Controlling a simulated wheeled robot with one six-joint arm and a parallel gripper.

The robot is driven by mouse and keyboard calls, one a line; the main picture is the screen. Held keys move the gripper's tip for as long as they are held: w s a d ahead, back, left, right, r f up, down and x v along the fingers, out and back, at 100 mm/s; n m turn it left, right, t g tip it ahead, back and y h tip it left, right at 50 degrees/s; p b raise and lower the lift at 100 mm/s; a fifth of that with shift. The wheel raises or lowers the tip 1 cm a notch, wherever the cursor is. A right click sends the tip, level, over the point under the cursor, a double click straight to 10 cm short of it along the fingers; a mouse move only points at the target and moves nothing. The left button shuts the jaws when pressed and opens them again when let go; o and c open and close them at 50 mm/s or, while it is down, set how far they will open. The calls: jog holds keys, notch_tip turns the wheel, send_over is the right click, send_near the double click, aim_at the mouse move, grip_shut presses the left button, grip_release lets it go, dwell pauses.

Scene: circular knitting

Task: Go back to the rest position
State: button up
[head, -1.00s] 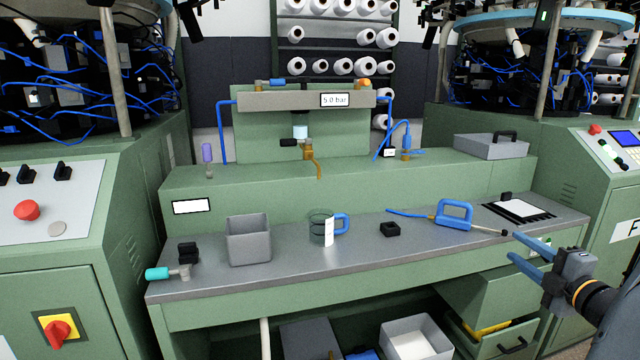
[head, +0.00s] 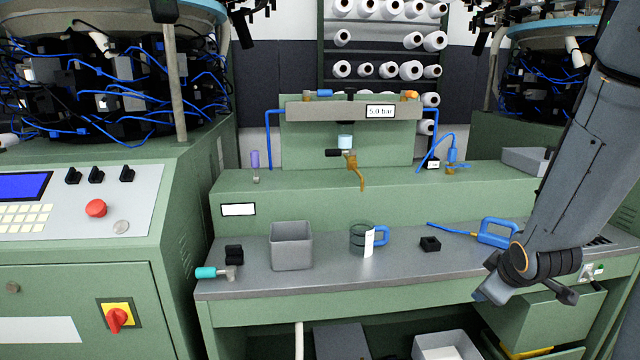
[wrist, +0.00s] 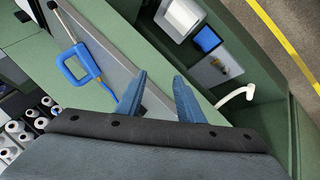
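My gripper (wrist: 160,82) is open, with its two blue fingers spread apart and nothing between them in the wrist view. In the head view my arm comes down from the upper right, and its end hangs in front of the bench's right part. The fingers are not clearly seen there. In the wrist view the blue-handled tool (wrist: 82,62) lies beyond the left finger, apart from it. The same tool lies on the bench in the head view (head: 492,233), partly hidden by my arm.
The bench top (head: 330,272) holds a grey bin (head: 291,246), a jug with a blue handle (head: 362,238), a small black block (head: 430,244) and a teal-handled valve (head: 212,273). A green cabinet (head: 95,255) stands left. Open drawers (head: 550,322) jut out below my arm.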

jog(key=s+a+r+m+g+y+p, duration=0.2)
jog(key=s+a+m+g, duration=0.4)
jog(key=s+a, duration=1.1)
jog(key=a+r+g, duration=0.1)
jog(key=a, duration=0.2)
jog(key=shift+a+m, duration=0.35)
jog(key=shift+m, duration=0.05)
